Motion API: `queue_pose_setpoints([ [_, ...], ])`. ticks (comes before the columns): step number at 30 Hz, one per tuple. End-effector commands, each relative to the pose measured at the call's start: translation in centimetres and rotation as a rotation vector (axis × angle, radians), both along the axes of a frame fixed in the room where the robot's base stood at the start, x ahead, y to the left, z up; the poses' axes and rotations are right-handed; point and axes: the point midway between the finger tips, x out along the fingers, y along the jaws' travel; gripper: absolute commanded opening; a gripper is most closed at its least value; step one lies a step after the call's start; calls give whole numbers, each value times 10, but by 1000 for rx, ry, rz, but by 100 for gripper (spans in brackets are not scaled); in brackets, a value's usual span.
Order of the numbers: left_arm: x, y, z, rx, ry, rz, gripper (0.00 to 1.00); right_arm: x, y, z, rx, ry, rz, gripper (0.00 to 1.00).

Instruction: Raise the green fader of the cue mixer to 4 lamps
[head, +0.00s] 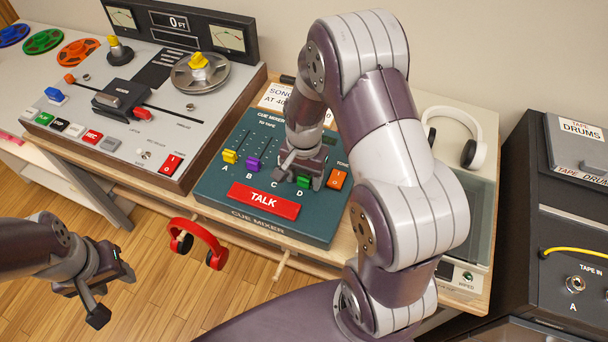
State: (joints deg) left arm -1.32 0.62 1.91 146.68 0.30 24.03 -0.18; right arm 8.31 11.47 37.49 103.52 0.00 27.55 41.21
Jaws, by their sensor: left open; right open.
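The teal cue mixer (214,190) sits on the wooden desk with faders along a lettered row. The yellow fader (230,157) is at A and the purple fader (253,165) is near B. The green fader (303,181) is at the D end, low in its slot, partly covered by my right gripper. My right gripper (300,176) points down over it, open, its fingers around or just above the cap; contact cannot be told. My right arm hides the C fader and any lamps by the green slot. My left gripper (113,294) is open and empty, left of the mixer, above the floor.
A red TALK button (264,200) and an orange switch (337,179) lie close to the green fader. A tape machine (150,130) stands left, white headphones (473,153) right. Red headphones (207,240) hang at the desk's front edge. A black amp (540,215) stands far right.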

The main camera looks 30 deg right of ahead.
Motion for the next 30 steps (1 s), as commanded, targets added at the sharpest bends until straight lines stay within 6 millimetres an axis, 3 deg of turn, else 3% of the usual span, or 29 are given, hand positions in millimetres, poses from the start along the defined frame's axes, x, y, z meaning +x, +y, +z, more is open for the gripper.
queue_pose_setpoints([
  [5, 0, 0, 0, 0, 0, 0, 45, 0, 0, 0, 0, 0, 0, 57],
  [10, 0, 0, 0, 0, 0, 0, 45, 0, 0, 0, 0, 0, 0, 5],
  [11, 0, 0, 0, 0, 0, 0, 45, 0, 0, 0, 0, 0, 0, 0],
  [17, 0, 0, 3, 0, 0, 0, 45, 6, -7, 2, 0, 0, -2, 0],
  [24, 0, 0, 12, 0, 0, 0, 45, 40, -46, 2, 0, -1, -3, 0],
  [30, 0, 0, 14, 0, 0, 0, 45, 53, -61, 1, -1, -2, 0, 0],
])
